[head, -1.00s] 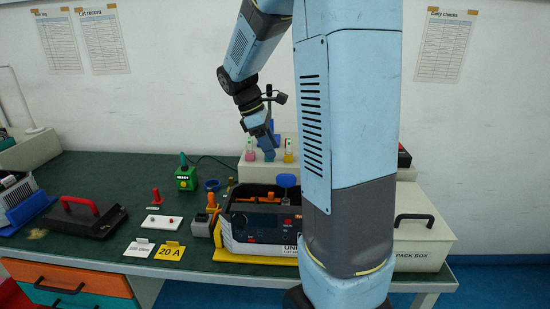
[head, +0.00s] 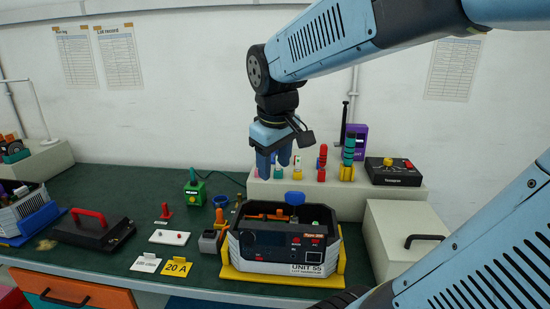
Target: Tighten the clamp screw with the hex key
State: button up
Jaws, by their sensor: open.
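My gripper (head: 274,166) hangs fingers down, open and empty, in front of the pale back ledge and above the far side of the black and white unit (head: 283,248) marked UNIT 55. The unit sits in a yellow cradle (head: 237,274). Orange parts (head: 263,216) and a blue round knob (head: 294,198) show at its open top. A thin black upright tool with a small crosspiece (head: 344,122) stands at the back of the ledge; I cannot tell if it is the hex key. I cannot pick out the clamp screw with certainty at this size.
Coloured stacked pieces (head: 348,160) and a black box with knobs (head: 393,171) stand on the ledge (head: 255,192). A pale box (head: 405,243) is at right. A grey block with an orange top (head: 210,241) stands close left of the unit. Bench space behind the black red-handled case (head: 92,231) is clear.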

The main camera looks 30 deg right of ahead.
jog(key=s+a+m, duration=0.1)
jog(key=s+a+m+t, duration=0.1)
jog(key=s, duration=0.1)
jog(key=s+a+t+y, duration=0.1)
jog(key=s, duration=0.1)
jog(key=shift+s+r+m, duration=0.2)
jog(key=shift+m, duration=0.2)
jog(key=shift+c, duration=0.9)
jog(key=shift+s+a+m+t, duration=0.25)
jog(key=shift+s+m+t, duration=0.05)
jog(key=shift+s, duration=0.15)
